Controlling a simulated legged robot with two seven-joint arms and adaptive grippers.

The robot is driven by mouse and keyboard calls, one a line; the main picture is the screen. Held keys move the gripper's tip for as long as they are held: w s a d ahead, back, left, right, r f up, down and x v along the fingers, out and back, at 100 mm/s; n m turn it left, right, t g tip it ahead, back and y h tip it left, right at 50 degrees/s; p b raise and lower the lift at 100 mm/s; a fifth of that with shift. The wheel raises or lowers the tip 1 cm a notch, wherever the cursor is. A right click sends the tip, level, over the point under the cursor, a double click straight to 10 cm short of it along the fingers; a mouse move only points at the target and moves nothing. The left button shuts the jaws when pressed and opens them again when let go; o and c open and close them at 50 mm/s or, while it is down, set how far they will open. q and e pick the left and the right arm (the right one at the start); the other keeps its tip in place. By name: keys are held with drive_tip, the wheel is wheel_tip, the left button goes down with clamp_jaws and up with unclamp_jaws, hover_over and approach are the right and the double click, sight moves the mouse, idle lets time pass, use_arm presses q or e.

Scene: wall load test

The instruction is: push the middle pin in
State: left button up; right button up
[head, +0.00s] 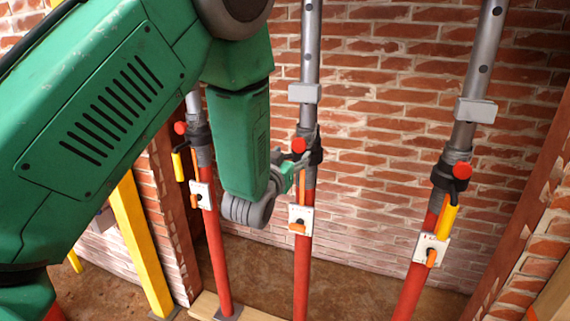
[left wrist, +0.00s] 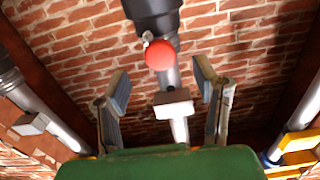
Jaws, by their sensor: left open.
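The middle post has a grey upper tube, a dark collar and a red lower tube. The red round knob of its middle pin (head: 299,145) sits at the collar. In the left wrist view the middle pin (left wrist: 159,54) shows as a red ball in front of the dark collar. My left gripper (head: 288,172) is beside the middle post, just below the knob. In the left wrist view my left gripper (left wrist: 162,76) has its fingers spread, with nothing between them; the knob appears between and slightly above the tips. How deep the pin sits cannot be told. My right gripper is not in view.
Similar posts stand left and right, with red knobs, the left pin (head: 180,128) and the right pin (head: 462,171). White plates (head: 300,219) with orange levers sit on the posts. A brick wall (head: 375,130) is close behind. A yellow beam (head: 140,240) stands at the left.

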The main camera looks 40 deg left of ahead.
use_arm(q)
drive_tip(key=v, duration=0.5)
drive_tip(key=shift+s, duration=0.1)
idle(0.3)
drive_tip(key=s+d+f+m+g+h, duration=0.15)
drive_tip(key=s+f+g, duration=0.35)
drive_tip(key=f, duration=0.7)
drive_tip(key=s+d+f+g+h, duration=0.15)
drive_tip(key=s+f+g, duration=0.25)
drive_tip(key=s+f, duration=0.55)
drive_tip(key=s+d+f+m+g, duration=0.1)
drive_tip(key=s+d+f+g, duration=0.1)
drive_tip(key=s+f+g, duration=0.2)
drive_tip(key=s+d+f+m+g+h, duration=0.1)
drive_tip(key=s+d+f+g, duration=0.1)
drive_tip(key=s+f, duration=0.8)
drive_tip(key=s+g, duration=0.1)
drive_tip(key=s, duration=0.4)
drive_tip(key=shift+d+g, duration=0.35)
drive_tip(key=shift+g, duration=0.05)
